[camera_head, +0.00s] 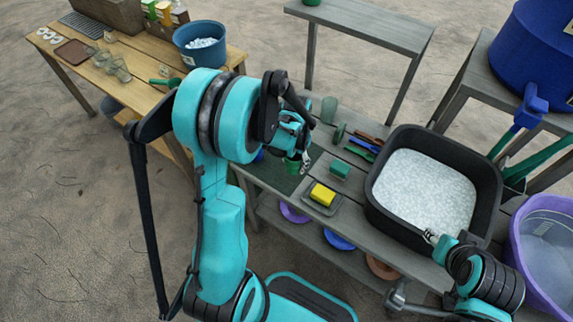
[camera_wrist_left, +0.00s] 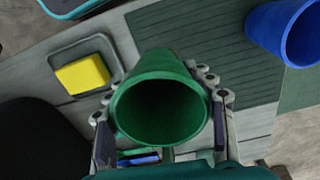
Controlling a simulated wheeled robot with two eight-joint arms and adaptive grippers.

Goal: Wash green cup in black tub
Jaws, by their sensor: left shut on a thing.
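My left gripper (camera_head: 304,163) is shut on the green cup (camera_head: 291,167), near the dark ribbed mat on the grey table. In the left wrist view the green cup (camera_wrist_left: 163,62) sits between the two fingers of my left gripper (camera_wrist_left: 160,112), its open mouth towards the camera. I cannot tell whether its base touches the table. The black tub (camera_head: 376,200), full of white foam (camera_head: 425,190), stands to the right. My right gripper (camera_head: 432,237) is at the tub's front rim; its fingers are too small to judge.
A yellow sponge (camera_head: 322,195) lies in a small tray between cup and tub. A blue cup (camera_wrist_left: 285,32) stands beside the mat. Brushes (camera_head: 364,144) and a green block (camera_head: 339,170) lie left of the tub. A purple bucket (camera_head: 545,240) is at far right.

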